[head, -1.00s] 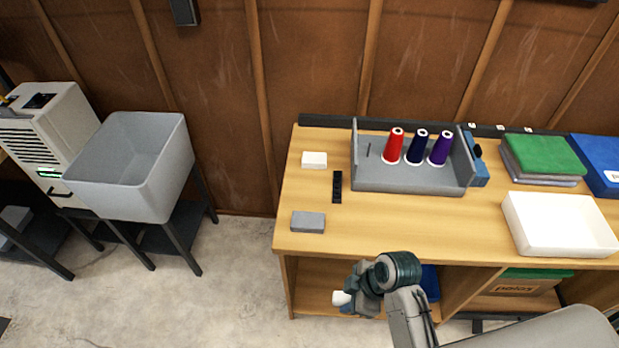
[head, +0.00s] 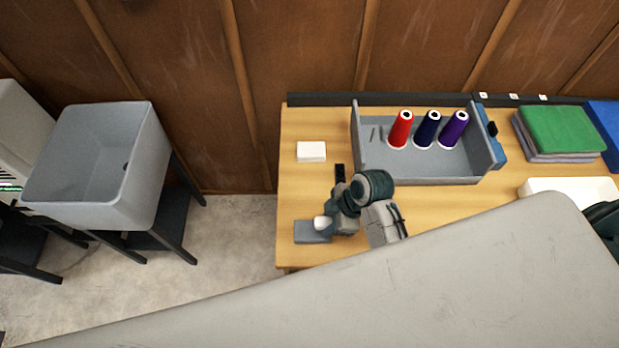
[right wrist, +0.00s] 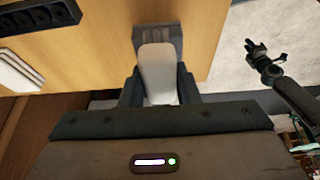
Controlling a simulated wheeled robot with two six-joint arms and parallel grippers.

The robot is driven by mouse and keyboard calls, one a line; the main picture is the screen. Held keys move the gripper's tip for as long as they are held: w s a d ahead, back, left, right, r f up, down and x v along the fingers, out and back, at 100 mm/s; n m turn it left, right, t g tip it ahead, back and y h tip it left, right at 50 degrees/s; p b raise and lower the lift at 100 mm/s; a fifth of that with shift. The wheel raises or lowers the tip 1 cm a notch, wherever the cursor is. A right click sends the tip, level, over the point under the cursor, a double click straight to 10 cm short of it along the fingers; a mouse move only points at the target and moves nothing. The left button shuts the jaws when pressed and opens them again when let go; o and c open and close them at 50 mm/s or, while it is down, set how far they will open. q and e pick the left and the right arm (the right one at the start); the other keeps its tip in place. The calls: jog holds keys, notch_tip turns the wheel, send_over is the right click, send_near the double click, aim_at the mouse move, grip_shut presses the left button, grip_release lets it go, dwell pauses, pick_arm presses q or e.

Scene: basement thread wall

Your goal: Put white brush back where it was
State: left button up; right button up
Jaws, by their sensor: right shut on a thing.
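The white brush (right wrist: 158,72) is held between the fingers of my right gripper (right wrist: 158,98) in the right wrist view. In the head view its white end (head: 320,223) shows at my right gripper (head: 330,222), over or beside a small grey block (head: 312,237) at the workbench's front left. The grey block also shows just beyond the brush in the right wrist view (right wrist: 157,35). I cannot tell whether brush and block touch. My left gripper (right wrist: 262,60) appears small at the right of the right wrist view, over the floor; its opening is unclear.
On the workbench (head: 292,190) lie a white block (head: 311,151) and a black slotted strip (head: 340,173). Behind stands a grey tray (head: 430,180) with red, navy and purple thread cones. A white tray (head: 565,187) and green folded cloth (head: 558,137) are right. A grey tub (head: 95,180) stands left.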

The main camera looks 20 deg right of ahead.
jog(key=w+p, duration=0.1)
jog(key=w, duration=0.3)
jog(key=w+p, duration=0.1)
jog(key=w, duration=0.3)
jog(key=w+f+p, duration=0.1)
jog(key=w, duration=0.3)
jog(key=shift+w+a+p, duration=0.15)
jog(key=shift+w+p, duration=0.15)
jog(key=shift+p, duration=0.05)
jog(key=shift+w, duration=0.35)
jog(key=shift+w+f+p, duration=0.15)
jog(key=shift+f+p, duration=0.1)
jog(key=shift+p, duration=0.2)
notch_tip(320, 180, down, 2)
jog(key=shift+w+f+p, duration=0.1)
jog(key=shift+p, duration=0.45)
jog(key=shift+f, duration=0.55)
